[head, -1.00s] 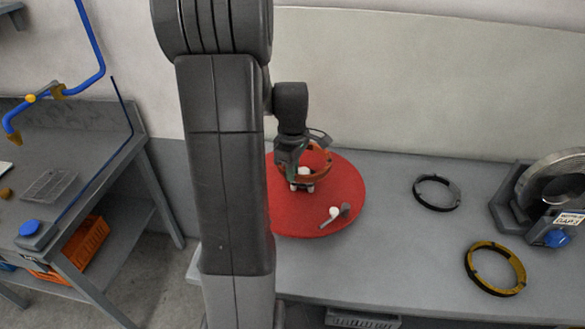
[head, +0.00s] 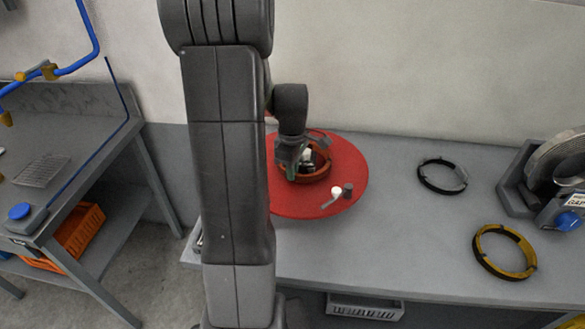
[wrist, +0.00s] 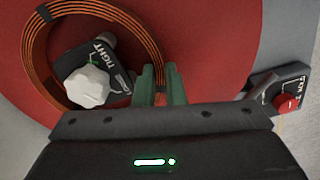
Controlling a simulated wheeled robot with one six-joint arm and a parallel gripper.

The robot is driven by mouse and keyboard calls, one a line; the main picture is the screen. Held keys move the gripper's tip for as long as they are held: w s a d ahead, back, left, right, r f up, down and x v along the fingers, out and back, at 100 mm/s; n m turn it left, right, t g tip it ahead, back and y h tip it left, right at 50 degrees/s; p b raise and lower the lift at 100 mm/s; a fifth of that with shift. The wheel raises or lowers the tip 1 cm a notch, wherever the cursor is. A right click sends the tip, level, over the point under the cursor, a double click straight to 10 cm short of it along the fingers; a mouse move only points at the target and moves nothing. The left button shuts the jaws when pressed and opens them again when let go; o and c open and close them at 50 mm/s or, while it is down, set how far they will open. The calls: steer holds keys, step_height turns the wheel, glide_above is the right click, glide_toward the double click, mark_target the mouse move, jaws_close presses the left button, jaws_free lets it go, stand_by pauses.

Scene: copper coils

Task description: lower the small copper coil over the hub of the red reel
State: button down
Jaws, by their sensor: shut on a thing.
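The small copper coil (head: 319,175) is an orange-brown ring with dark ties, low over the red reel (head: 345,165). In the wrist view the coil (wrist: 150,48) fills the upper left, and a white knob (wrist: 86,87) and a dark piece marked TIGHT (wrist: 98,55) show inside its ring, off-centre toward the lower left. The hub's white top (head: 307,155) also shows inside the ring in the head view. My gripper (wrist: 158,88) is shut on the coil's near right side. I cannot tell whether the coil touches the reel's face.
A small white-and-grey lever piece (head: 340,192) lies at the reel's front. A dark piece with a red knob (wrist: 287,103) shows right in the wrist view. A black ring (head: 441,177), a yellow ring (head: 503,252) and a grey machine (head: 550,190) are on the right of the bench.

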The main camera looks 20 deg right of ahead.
steer(key=c, duration=1.4)
jaws_free()
step_height(320, 180, up, 14)
steer(key=shift+f, duration=0.1)
step_height(320, 180, down, 14)
steer(key=shift+r, duration=0.1)
steer(key=shift+w+r+p, duration=0.1)
steer(key=shift+r+p, duration=0.45)
steer(key=shift+r, duration=0.05)
steer(key=shift+r+p, duration=0.4)
steer(key=shift+r, duration=0.25)
